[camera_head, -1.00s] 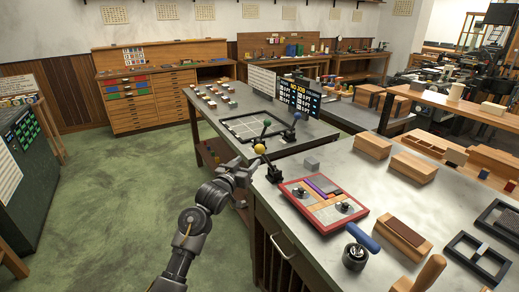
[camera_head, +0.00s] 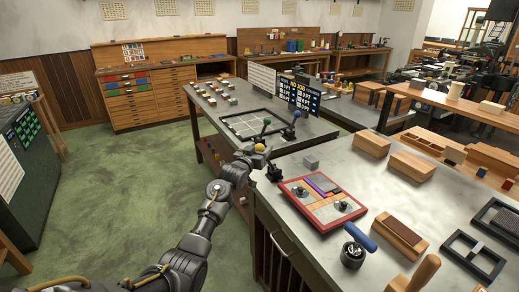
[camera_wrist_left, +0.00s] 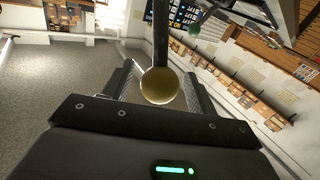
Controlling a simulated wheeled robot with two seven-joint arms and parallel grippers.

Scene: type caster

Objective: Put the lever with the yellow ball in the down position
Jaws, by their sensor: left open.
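The yellow ball (camera_head: 260,148) tops a dark lever whose black base (camera_head: 274,174) is at the near table's left corner. My left gripper (camera_head: 256,158) is at the ball and hides part of the lever's shaft in the head view. In the left wrist view, the yellow ball (camera_wrist_left: 159,86) sits between the two fingers of my left gripper (camera_wrist_left: 162,88), with dark gaps beside it. The fingers are open, and the dark shaft runs from the ball to the top of that picture. My right gripper is not in view.
Levers with a green ball (camera_head: 267,121) and a blue ball (camera_head: 297,115) stand just beyond. A grey cube (camera_head: 311,162) and a red-framed tray (camera_head: 291,198) lie on the near table (camera_head: 360,185). Green floor to the left is clear.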

